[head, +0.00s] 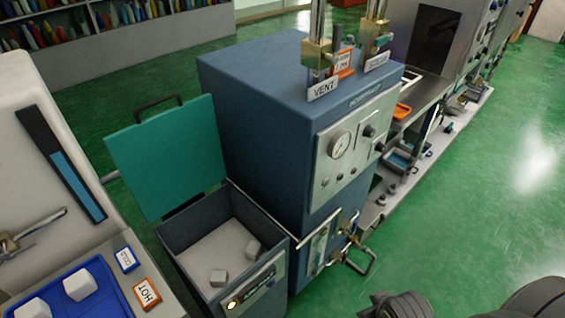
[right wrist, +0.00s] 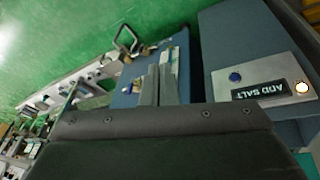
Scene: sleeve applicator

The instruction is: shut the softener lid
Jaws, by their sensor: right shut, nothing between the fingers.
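The softener lid (head: 168,155) is a teal panel with a dark handle (head: 158,102) on its top edge. In the head view it stands open, tilted up at the back left of the softener bin (head: 262,213). My right gripper (right wrist: 160,75) is shut and empty, apart from the bin front. My left gripper is not in view.
A tall blue cabinet (head: 245,95) with a gauge and pipe handles stands right of the bin. A white unit (head: 60,130) and a blue tray (head: 105,283) of white blocks stand left. Green floor (head: 460,220) is free at the right.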

